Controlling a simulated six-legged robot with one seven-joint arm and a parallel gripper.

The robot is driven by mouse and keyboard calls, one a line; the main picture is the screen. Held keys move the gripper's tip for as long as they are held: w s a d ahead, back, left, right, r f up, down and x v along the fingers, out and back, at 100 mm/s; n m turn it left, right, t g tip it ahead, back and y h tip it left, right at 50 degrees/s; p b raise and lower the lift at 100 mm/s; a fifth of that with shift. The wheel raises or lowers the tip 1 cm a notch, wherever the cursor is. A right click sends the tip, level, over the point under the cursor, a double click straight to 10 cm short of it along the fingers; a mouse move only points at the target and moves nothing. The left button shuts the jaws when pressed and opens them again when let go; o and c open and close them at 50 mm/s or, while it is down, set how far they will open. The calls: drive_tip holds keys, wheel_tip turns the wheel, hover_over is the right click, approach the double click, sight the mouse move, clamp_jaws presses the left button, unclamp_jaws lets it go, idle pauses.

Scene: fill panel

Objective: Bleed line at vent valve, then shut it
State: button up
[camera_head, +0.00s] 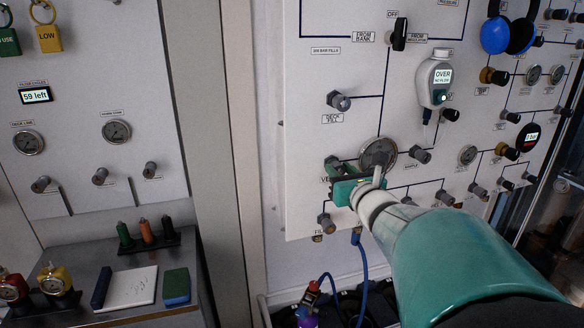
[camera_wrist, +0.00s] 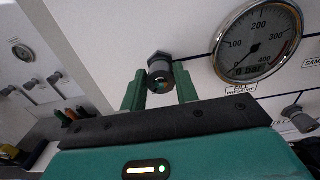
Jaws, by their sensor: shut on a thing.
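The vent valve knob (camera_wrist: 160,68) is a dark grey knob on the white panel in the wrist view, left of a round pressure gauge (camera_wrist: 257,45). My gripper (camera_wrist: 160,88) has its two green fingers on either side of this knob, shut on it. In the head view my gripper (camera_head: 340,172) is at the panel's lower left, covering part of the knob and of a label starting "VE". The gauge (camera_head: 378,152) shows just right of it; in the wrist view its small display seems to read 0 bar.
A white handheld device (camera_head: 435,80) reading "OVER" hangs on the panel (camera_head: 310,120), with blue headphones (camera_head: 510,33) at upper right. Other knobs surround my gripper. A blue hose (camera_head: 362,265) hangs below. A bench (camera_head: 160,255) with small items stands at left.

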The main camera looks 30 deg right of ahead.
drive_tip(key=shift+w, duration=0.1)
drive_tip(key=c, duration=0.3)
drive_tip(key=shift+f, duration=0.1)
